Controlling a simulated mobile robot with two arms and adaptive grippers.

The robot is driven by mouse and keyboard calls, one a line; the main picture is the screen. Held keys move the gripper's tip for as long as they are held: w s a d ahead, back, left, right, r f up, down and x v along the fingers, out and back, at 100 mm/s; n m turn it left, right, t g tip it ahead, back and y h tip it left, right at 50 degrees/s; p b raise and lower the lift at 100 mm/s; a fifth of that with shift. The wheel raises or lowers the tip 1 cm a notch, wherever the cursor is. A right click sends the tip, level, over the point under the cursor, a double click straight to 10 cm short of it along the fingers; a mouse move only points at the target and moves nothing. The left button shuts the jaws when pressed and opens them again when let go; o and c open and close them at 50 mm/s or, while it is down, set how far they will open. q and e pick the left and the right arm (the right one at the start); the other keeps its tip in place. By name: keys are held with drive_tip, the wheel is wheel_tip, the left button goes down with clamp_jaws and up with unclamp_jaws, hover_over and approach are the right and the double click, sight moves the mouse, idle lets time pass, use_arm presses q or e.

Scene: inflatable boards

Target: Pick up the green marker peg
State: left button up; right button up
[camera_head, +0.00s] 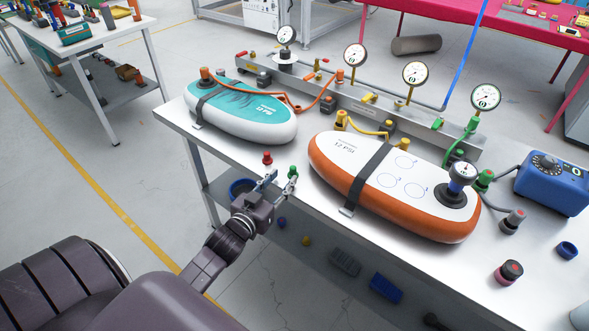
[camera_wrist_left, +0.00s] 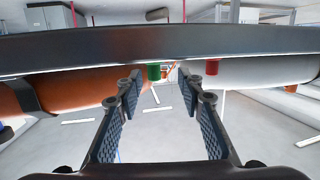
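The green marker peg (camera_head: 293,171) stands upright near the front edge of the table, in the gap between the two boards. A red peg (camera_head: 267,158) stands to its left, a little farther back. My left gripper (camera_head: 279,184) is open and empty at the table's front edge, close to the green peg; one finger partly overlaps the peg's lower part. In the left wrist view the green peg (camera_wrist_left: 154,72) shows just beyond and between the open fingertips (camera_wrist_left: 158,86). The red peg (camera_wrist_left: 211,67) is off to the right there. My right gripper is not in view.
A teal and white board (camera_head: 240,112) lies to the left and an orange and white board (camera_head: 440,200) to the right. Gauges and hoses sit on a manifold rail (camera_head: 330,98) behind. A dark blue ring (camera_head: 240,187) shows beside my left gripper. A blue pump box (camera_head: 553,183) is far right.

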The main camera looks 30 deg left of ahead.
sight(292, 173)
use_arm(q)
drive_tip(key=shift+w+d+r+p, duration=0.1)
drive_tip(key=shift+w+p, duration=0.1)
drive_tip(key=shift+w, duration=0.45)
drive_tip(key=shift+w+d+r+p, duration=0.1)
drive_tip(key=shift+w+p, duration=0.05)
drive_tip(key=shift+w, duration=0.45)
drive_tip(key=shift+f+x, duration=0.2)
drive_tip(key=shift+x, duration=1)
drive_tip(key=shift+w+d, duration=0.1)
drive_tip(key=shift+w, duration=0.25)
drive_tip(key=shift+w+f, duration=0.1)
drive_tip(key=c, duration=0.9)
clamp_jaws()
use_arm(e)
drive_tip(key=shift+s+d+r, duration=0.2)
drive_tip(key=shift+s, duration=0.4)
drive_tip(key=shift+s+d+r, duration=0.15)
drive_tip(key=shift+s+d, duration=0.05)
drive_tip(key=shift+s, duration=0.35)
